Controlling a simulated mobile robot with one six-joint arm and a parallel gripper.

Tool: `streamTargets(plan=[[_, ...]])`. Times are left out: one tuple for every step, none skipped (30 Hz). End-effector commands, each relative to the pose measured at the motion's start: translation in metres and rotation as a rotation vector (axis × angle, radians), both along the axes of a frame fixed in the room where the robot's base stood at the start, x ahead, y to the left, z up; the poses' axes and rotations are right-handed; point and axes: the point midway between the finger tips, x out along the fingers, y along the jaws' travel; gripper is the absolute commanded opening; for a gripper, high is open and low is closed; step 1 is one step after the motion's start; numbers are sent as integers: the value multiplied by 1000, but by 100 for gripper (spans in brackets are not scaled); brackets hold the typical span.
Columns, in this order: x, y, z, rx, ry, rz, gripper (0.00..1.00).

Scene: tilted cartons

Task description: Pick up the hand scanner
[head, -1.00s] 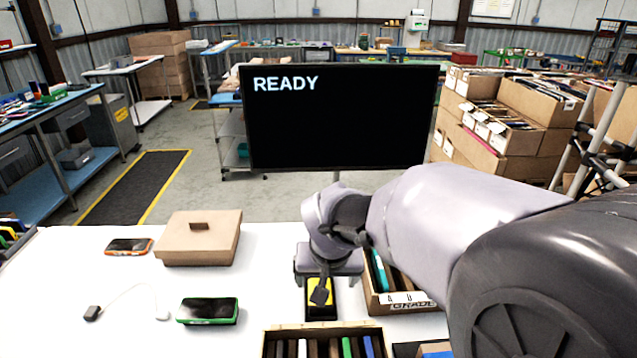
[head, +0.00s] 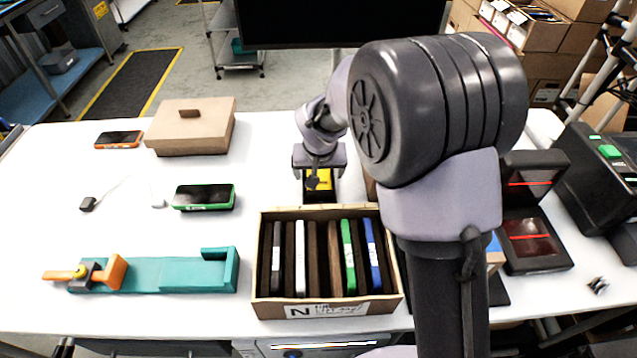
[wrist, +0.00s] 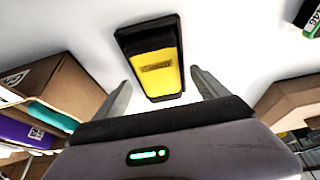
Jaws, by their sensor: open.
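A black and yellow block-shaped device (head: 321,196), which I take for the hand scanner, lies on the white table behind the open carton of upright slabs. It also shows in the wrist view (wrist: 156,72), with its yellow face up and its black end away from me. My gripper (head: 319,172) is over it and hides part of it in the head view. In the wrist view the two fingers (wrist: 162,90) are open, one on each side of the device's near end, with nothing held. The height left between fingers and device is hard to tell.
The carton of slabs (head: 263,290) stands in front. A green-edged handheld (head: 204,197), an orange-edged handheld (head: 119,139) and a lidded brown box (head: 192,132) lie left. A teal fixture (head: 150,274) is front left. Black devices (head: 535,240) stand right, beyond my arm.

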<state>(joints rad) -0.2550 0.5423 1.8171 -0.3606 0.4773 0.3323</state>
Motion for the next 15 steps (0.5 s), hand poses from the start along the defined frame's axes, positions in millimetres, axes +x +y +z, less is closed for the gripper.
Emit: streamTargets(plan=[[2, 0, -9, 0, 0, 0, 84], [3, 0, -9, 0, -1, 0, 84], [4, 0, -8, 0, -1, 0, 84], [4, 0, -7, 0, -2, 0, 84], [3, 0, -7, 0, -2, 0, 84], [3, 0, -6, 0, -2, 0, 84], [3, 0, -6, 0, -2, 0, 82], [3, 0, -6, 0, -1, 0, 76], [3, 0, -6, 0, -1, 0, 68], [3, 0, -6, 0, -1, 0, 62], [3, 0, -6, 0, -1, 0, 56], [3, 0, -6, 0, -1, 0, 48], [3, 0, -6, 0, -1, 0, 42], [3, 0, -6, 0, -1, 0, 36], [3, 0, -6, 0, -1, 0, 29]])
